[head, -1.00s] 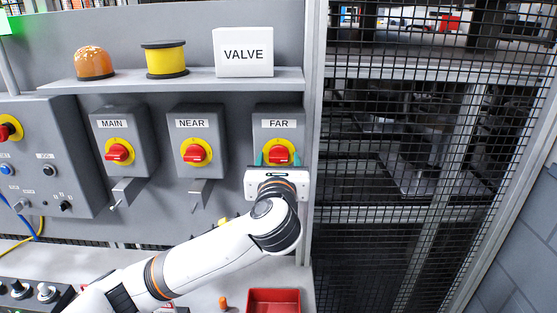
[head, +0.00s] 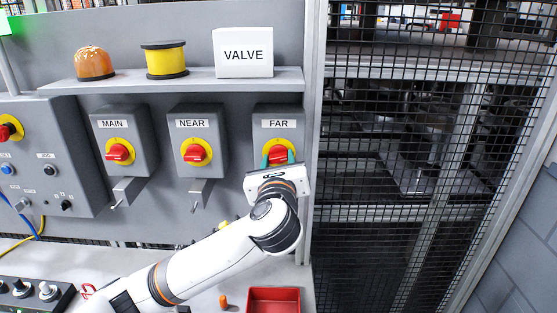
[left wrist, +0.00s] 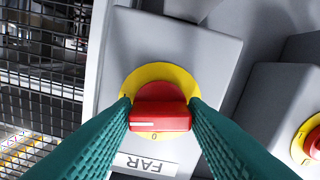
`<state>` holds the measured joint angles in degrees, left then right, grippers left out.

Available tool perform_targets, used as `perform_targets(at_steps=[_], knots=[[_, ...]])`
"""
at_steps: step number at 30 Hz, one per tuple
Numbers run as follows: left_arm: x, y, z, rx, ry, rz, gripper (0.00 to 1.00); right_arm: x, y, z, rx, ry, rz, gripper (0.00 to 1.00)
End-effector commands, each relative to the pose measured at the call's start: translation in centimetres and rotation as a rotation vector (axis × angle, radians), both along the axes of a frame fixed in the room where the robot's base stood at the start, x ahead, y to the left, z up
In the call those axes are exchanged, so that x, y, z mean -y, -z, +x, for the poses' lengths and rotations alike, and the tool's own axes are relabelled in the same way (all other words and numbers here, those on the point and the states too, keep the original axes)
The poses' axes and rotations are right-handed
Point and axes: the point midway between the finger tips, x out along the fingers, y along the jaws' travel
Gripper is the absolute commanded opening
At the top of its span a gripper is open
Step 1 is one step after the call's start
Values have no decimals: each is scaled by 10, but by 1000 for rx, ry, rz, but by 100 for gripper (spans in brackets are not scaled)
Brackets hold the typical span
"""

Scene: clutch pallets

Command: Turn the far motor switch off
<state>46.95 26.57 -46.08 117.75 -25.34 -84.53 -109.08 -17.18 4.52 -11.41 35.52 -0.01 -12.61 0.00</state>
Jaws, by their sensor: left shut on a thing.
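The far motor switch is a grey box labelled FAR (head: 278,125) with a red knob (head: 277,156) on a yellow plate. My left gripper (head: 278,158) reaches it from below, its teal fingers on either side of the knob. In the left wrist view the fingers are shut on the red knob (left wrist: 160,105), which has a white mark at its left end. The yellow plate (left wrist: 180,76) shows behind it, and a 0 shows by the upside-down FAR label (left wrist: 146,163). The box looks tilted in that view. My right gripper is not in view.
The NEAR switch (head: 195,152) and the MAIN switch (head: 119,151) stand to the left. A shelf above holds a white VALVE box (head: 243,52), a yellow spool (head: 165,60) and an orange lamp (head: 94,64). A mesh fence (head: 420,150) stands right. A red tray (head: 273,294) lies below.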

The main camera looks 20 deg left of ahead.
Motion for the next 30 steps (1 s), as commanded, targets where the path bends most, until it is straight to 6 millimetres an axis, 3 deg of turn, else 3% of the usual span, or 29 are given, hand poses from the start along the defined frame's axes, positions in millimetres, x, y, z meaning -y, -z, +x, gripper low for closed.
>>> perform_targets(at_steps=[30], knots=[[0, 1, 0, 263, -2, -925, 17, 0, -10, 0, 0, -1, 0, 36]])
